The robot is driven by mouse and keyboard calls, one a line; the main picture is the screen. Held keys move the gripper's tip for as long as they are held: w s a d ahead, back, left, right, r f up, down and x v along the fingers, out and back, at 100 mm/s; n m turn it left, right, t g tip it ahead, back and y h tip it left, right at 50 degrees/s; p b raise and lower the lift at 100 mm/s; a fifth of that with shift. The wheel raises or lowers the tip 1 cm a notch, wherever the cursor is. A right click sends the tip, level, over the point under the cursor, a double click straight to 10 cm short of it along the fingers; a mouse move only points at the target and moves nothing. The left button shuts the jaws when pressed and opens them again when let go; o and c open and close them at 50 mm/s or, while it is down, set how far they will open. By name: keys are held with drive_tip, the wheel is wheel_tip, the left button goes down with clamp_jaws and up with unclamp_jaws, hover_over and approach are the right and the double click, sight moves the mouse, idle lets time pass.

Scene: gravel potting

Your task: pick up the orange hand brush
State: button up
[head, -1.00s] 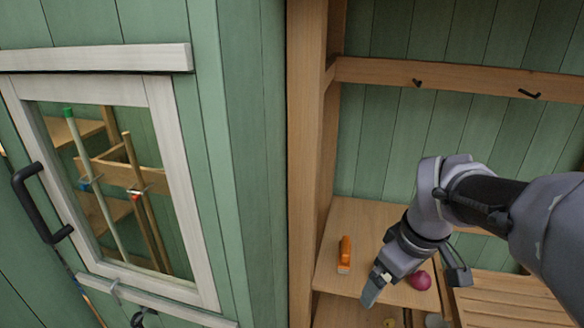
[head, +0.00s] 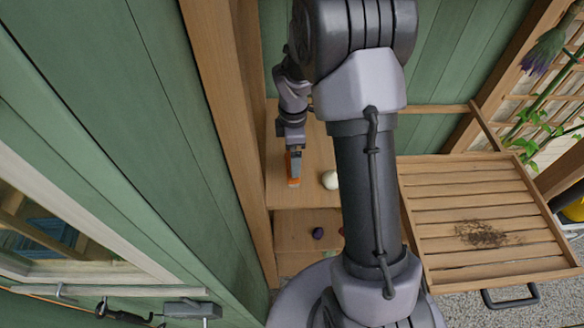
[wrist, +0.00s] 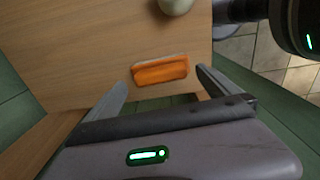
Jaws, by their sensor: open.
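The orange hand brush (wrist: 160,71) lies on a wooden shelf (wrist: 60,60). In the wrist view it sits just beyond and between the tips of my open gripper (wrist: 163,82), with pale bristles along its far edge. In the head view my gripper (head: 294,163) points down over the brush, and only a small orange part (head: 294,182) shows below the fingers. The jaws are apart and hold nothing. I cannot tell from these views how high the fingers are above the shelf.
A whitish round object (head: 330,180) stands on the shelf right of the brush. A lower shelf (head: 290,232) holds a dark purple ball (head: 318,233). A wooden post (head: 228,130) and green wall are close on the left. A slatted wooden bench (head: 470,215) with spilled soil is at the right.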

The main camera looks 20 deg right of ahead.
wheel_tip(320, 180, down, 4)
drive_tip(key=shift+w+a, duration=0.1)
drive_tip(key=shift+a, duration=0.05)
drive_tip(key=shift+r, duration=0.1)
drive_tip(key=c, duration=1.4)
drive_tip(key=shift+o, duration=0.2)
drive_tip(key=r, duration=0.3)
drive_tip(key=shift+s+r, duration=0.3)
drive_tip(key=shift+r, duration=0.05)
drive_tip(key=s+a+r, duration=0.1)
drive_tip(key=s+a, duration=0.1)
drive_tip(key=s, duration=1.3)
drive_tip(key=shift+s+a+r+b, duration=0.15)
drive_tip(key=shift+s+b, duration=0.05)
drive_tip(key=shift+b, duration=0.1)
